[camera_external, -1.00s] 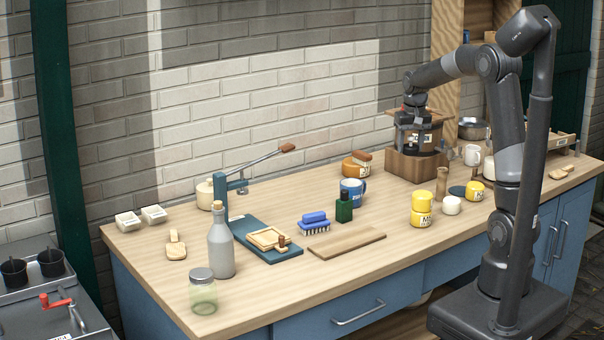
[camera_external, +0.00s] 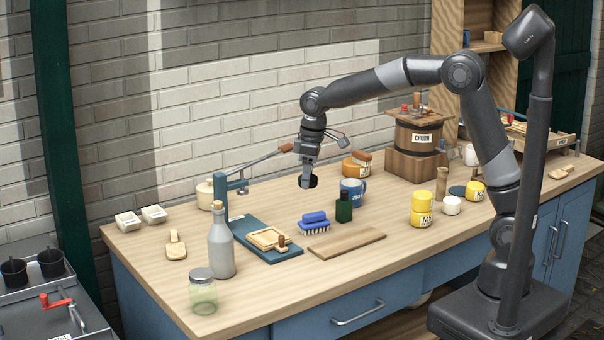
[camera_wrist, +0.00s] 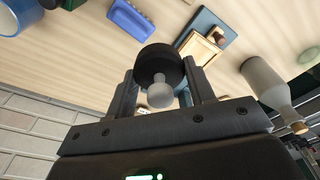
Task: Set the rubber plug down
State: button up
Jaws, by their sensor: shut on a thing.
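The rubber plug (camera_wrist: 158,65) is a black round disc with a pale grey knob. My gripper (camera_wrist: 160,92) is shut on it, with a finger on each side in the wrist view. In the external view my gripper (camera_external: 308,170) points down and holds the plug (camera_external: 310,182) above the back middle of the bench (camera_external: 370,220), left of the blue mug (camera_external: 352,192). The plug looks clear of the bench top, but its exact height is hard to tell.
A blue brush (camera_external: 314,222), green bottle (camera_external: 344,208) and wooden board (camera_external: 346,243) lie in front. The blue press (camera_external: 222,198) and grey bottle (camera_external: 220,245) stand left. Bare bench shows between press and brush.

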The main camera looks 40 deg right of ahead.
jog(key=s+a+n, duration=0.4)
jog(key=s+a, duration=0.2)
jog(key=a, duration=0.5)
send_over(258, 275)
jog(key=f, duration=1.2)
jog(key=shift+d, duration=0.3)
jog(key=shift+f, duration=2)
jog(key=shift+f, duration=0.1)
jog(key=o, duration=1)
jog(key=r, duration=0.4)
jog(key=d+r, duration=0.1)
jog(key=r, duration=0.7)
jog(key=shift+s+d+r, duration=0.1)
jog(key=shift+s+d, duration=0.05)
jog(key=shift+s, duration=0.2)
